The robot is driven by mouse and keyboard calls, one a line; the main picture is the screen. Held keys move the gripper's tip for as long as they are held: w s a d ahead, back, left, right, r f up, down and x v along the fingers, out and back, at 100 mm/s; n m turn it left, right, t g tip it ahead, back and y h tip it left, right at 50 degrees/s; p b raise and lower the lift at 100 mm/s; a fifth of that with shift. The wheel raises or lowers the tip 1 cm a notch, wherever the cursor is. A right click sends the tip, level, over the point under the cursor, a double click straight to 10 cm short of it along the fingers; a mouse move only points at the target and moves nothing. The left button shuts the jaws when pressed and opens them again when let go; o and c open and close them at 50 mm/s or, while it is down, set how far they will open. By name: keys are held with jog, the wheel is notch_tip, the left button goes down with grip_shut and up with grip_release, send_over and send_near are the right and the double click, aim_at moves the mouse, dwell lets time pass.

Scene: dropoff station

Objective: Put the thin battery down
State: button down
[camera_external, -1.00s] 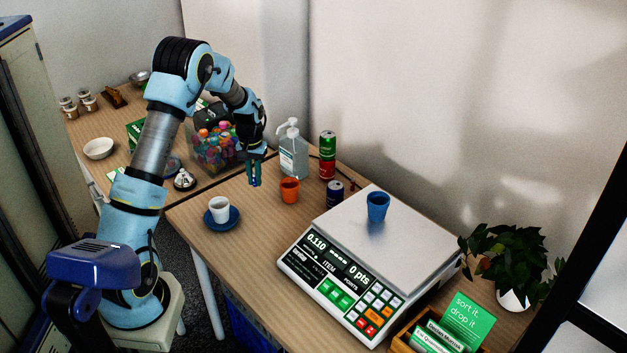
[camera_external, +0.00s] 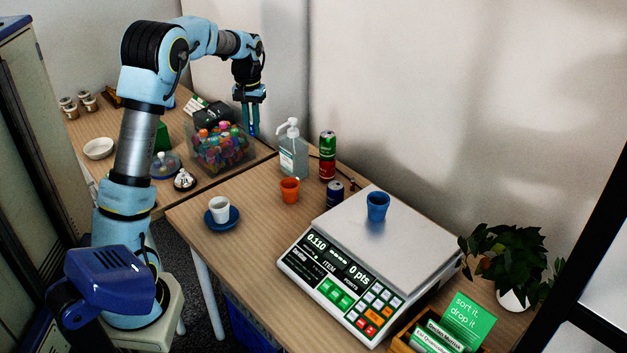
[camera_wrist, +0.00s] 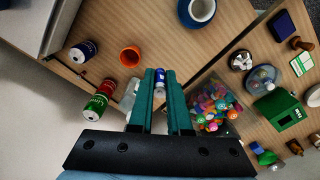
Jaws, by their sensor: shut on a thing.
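My gripper (camera_external: 252,119) is up in the air above the back of the tables, to the left of the soap pump bottle and just right of the clear box, with its fingers pointing down. In the wrist view its two green fingers (camera_wrist: 163,82) are shut on the thin battery (camera_wrist: 160,84), a small blue and silver piece at the fingertips. Most of the battery is hidden between the fingers. The clear box (camera_wrist: 236,117), full of colourful pieces, lies right of the fingers in the wrist view.
A white cup (camera_external: 219,208) sits on a blue saucer. The scale (camera_external: 335,291) bears a blue cup (camera_external: 377,206).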

jog(key=s+d+p, duration=0.1)
jog(key=s+d, duration=0.1)
jog(key=d, duration=1.1)
jog(key=p, duration=0.5)
send_over(407, 234)
notch_tip(407, 234, down, 11)
jog(key=shift+s+r, duration=0.1)
jog(key=shift+f+p, duration=0.4)
jog(key=shift+f, duration=1.9)
jog(key=shift+f, duration=0.1)
jog(key=c, duration=0.9)
grip_release()
jog(key=shift+o, duration=0.2)
